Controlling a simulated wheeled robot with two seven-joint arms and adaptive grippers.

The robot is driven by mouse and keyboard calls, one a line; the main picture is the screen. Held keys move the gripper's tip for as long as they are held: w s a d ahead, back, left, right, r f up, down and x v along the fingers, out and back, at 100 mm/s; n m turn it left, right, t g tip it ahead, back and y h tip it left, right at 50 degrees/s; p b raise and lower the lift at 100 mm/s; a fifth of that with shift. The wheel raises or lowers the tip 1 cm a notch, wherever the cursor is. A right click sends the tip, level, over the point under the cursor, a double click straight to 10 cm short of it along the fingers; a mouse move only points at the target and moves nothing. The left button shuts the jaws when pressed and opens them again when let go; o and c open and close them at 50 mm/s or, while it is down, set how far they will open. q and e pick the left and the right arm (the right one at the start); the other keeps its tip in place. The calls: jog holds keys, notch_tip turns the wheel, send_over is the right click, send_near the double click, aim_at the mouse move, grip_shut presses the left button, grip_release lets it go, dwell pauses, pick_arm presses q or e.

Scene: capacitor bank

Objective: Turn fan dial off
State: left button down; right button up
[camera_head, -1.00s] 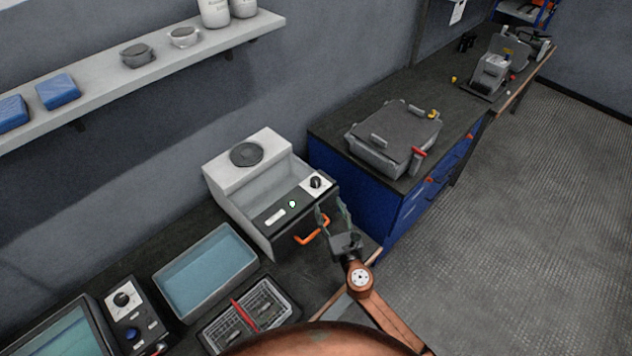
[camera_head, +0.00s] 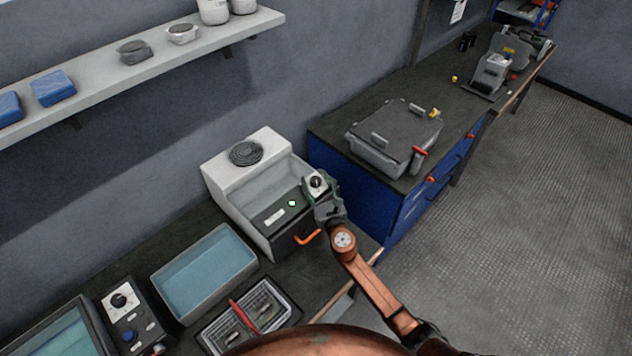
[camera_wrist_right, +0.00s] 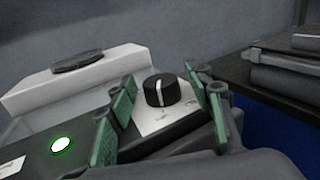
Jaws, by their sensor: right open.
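The fan dial (camera_head: 316,182) is a black knob with a white line on a white plate, at the right front of the white fan box (camera_head: 225,190). My right gripper (camera_head: 318,193) is at the dial's near side in the head view. In the right wrist view the dial (camera_wrist_right: 161,91) stands between the open green-padded fingers (camera_wrist_right: 165,112), with space visible on both sides. The dial's white line points roughly up, slightly tilted. A round green light (camera_wrist_right: 61,144) glows on the box's dark front panel. My left gripper is not in view.
An orange handle (camera_head: 308,237) sticks out from the box front, near my right arm. A blue-filled tray (camera_head: 205,272) and a basket (camera_head: 250,315) lie to the left. A grey lidded case (camera_head: 395,137) stands on the blue cabinet to the right.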

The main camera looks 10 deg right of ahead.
jog(key=shift+c, duration=0.5)
jog(key=c, duration=1)
jog(key=shift+c, duration=0.2)
